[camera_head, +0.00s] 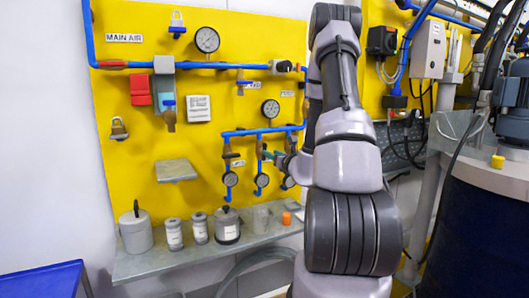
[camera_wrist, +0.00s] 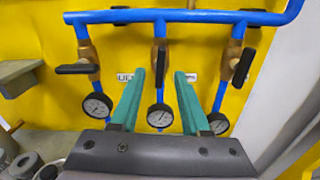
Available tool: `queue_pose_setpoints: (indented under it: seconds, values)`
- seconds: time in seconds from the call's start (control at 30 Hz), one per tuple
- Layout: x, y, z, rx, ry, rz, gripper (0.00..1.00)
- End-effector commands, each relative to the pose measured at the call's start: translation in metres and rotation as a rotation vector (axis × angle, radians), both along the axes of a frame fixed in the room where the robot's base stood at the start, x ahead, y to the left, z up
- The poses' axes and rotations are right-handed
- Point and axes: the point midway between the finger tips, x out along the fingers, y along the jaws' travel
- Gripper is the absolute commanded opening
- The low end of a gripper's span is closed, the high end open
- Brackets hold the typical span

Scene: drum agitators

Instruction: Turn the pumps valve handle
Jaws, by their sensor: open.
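Three brass valves with black handles hang from a blue pipe. In the wrist view the left handle (camera_wrist: 76,69) lies level, the middle handle (camera_wrist: 160,66) points straight down, and the right handle (camera_wrist: 242,66) is steeply tilted. The labels by them are partly hidden or too small to read, so I cannot tell which is the pumps valve. My gripper (camera_wrist: 159,73) is open, its teal fingers on either side of the middle handle in this view; contact is not visible. In the head view my gripper (camera_head: 268,155) is at the valves, partly hidden by my arm.
A round gauge (camera_wrist: 160,116) sits below the middle valve, with others on both sides. A grey shelf (camera_head: 160,262) below carries several cans and jars. A small ledge (camera_head: 176,171) juts from the yellow board at left. A dark drum (camera_head: 490,230) stands at right.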

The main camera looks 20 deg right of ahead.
Motion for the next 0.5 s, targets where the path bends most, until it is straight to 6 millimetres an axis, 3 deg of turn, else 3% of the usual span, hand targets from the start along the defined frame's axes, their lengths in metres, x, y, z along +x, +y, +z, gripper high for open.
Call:
queue_pose_setpoints:
  seconds: [0.2, 0.5]
  values:
    - [0.038, 0.002, 0.0, -0.001, -0.002, 0.002, 0.46]
    - [0.055, 0.003, 0.0, -0.001, 0.0, 0.002, 0.46]
